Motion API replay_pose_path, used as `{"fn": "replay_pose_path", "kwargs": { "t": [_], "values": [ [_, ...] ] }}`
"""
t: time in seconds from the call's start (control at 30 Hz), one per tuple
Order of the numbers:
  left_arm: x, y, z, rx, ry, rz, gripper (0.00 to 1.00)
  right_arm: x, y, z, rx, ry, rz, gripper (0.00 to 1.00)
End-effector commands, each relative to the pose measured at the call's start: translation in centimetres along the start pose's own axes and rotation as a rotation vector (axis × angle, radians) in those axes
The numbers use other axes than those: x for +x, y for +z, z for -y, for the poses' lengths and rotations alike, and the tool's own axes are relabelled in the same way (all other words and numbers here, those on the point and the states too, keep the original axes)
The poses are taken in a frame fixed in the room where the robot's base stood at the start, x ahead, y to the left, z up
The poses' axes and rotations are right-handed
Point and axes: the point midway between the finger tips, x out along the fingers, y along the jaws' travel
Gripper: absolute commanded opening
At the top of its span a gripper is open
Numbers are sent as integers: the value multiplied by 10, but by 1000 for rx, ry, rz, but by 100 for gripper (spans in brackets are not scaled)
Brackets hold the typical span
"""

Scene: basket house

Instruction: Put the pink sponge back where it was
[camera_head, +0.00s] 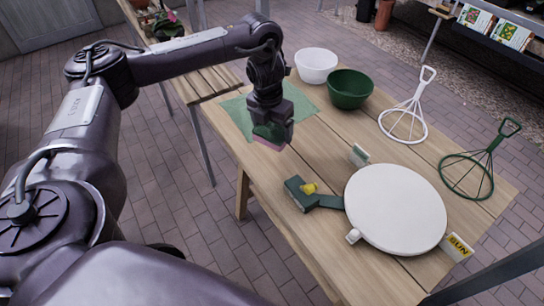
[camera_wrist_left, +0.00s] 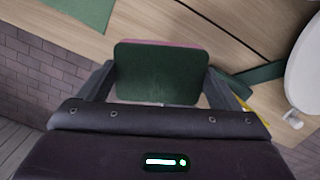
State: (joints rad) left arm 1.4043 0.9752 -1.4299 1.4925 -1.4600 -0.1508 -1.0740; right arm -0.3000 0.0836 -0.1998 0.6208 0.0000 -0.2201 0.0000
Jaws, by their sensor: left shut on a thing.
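The pink sponge (camera_head: 267,146) has a dark green face and a pink edge. My left gripper (camera_head: 271,132) is shut on it and holds it over the near left part of the wooden table, by the front edge of the green mat (camera_head: 306,98). In the left wrist view, the sponge (camera_wrist_left: 158,75) lies between the two fingers, green face towards the camera, with a thin pink strip along its far edge. The gap below the sponge is hard to judge. My right gripper is not in view.
A white bowl (camera_head: 316,62) and a green bowl (camera_head: 349,85) stand behind the mat. White (camera_head: 405,122) and green (camera_head: 472,172) wire stands are at the right. A round white board (camera_head: 395,208) and a dark green holder with a yellow piece (camera_head: 309,188) lie nearer.

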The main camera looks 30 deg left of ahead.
Motion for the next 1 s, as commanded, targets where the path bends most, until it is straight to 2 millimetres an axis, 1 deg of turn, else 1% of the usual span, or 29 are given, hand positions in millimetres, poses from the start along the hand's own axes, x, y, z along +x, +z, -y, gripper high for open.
{"fn": "replay_pose_path", "kwargs": {
  "t": [0.03,0.13,0.23,0.37,0.5,0.6,1.0],
  "values": [
    [22,-4,0,-2,-1,-6,60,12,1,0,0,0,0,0],
    [42,-6,1,-1,-2,-4,60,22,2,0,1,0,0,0],
    [54,-7,1,-2,-2,-2,60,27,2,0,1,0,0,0],
    [61,-7,0,-1,0,0,60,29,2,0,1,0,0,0],
    [83,-11,1,-1,-1,-3,60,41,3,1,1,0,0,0],
    [94,-12,1,-1,-1,-1,60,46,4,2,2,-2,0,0],
    [98,-12,0,-1,0,0,60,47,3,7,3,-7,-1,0]
  ]
}}
